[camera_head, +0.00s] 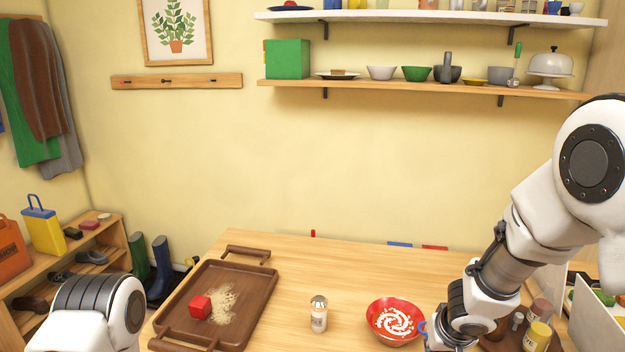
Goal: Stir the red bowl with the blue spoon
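The red bowl (372,317) stands on the wooden table at the bottom, right of centre, with white pieces in a swirl inside. A small curved blue bit (422,327) shows at the bowl's right rim, against my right arm. I cannot tell whether it is part of the blue spoon; no whole spoon is clear. My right arm comes down from the right to just beside the bowl, and its gripper is hidden or below the frame edge. Only a link of my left arm shows at the lower left; the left gripper is out of view.
A brown tray (254,292) with a red cube (200,307) and pale crumbs lies on the left of the table (345,262). A shaker (319,314) stands between tray and bowl. Several jars, including a yellow one (538,337), stand right of my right arm. The table's back middle is clear.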

